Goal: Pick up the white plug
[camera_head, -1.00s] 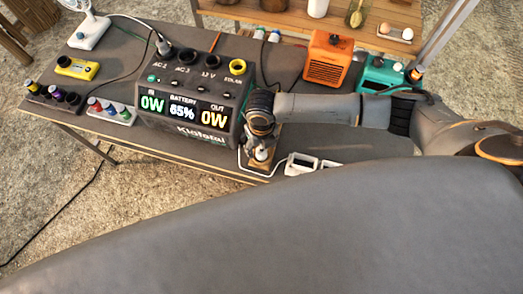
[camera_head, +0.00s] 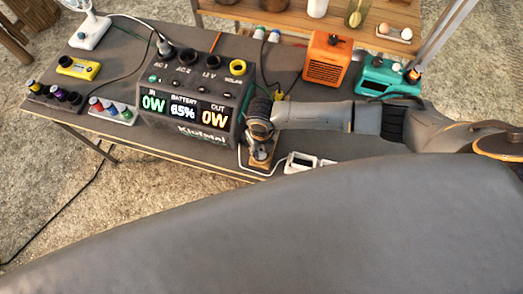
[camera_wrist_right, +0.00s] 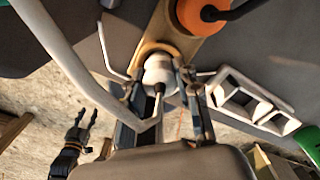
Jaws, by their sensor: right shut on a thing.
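The white plug (camera_wrist_right: 158,72) sits between the two fingers of my right gripper (camera_wrist_right: 184,78) in the right wrist view, with its cord trailing toward the camera. The right gripper is shut on it. In the head view my right gripper (camera_head: 260,142) points down at the table's front edge, beside the power station, and mostly hides the plug. Under the plug is a tan wooden holder (camera_wrist_right: 150,48), which also shows in the head view (camera_head: 262,164). A dark gripper, apparently my left one (camera_wrist_right: 80,128), hangs at lower left in the wrist view with its fingers apart.
The power station (camera_head: 190,105) stands close left of my right gripper. A white cable and white socket strip (camera_head: 299,162) lie to its right. An orange heater (camera_head: 328,60) and a teal device (camera_head: 385,76) stand further back.

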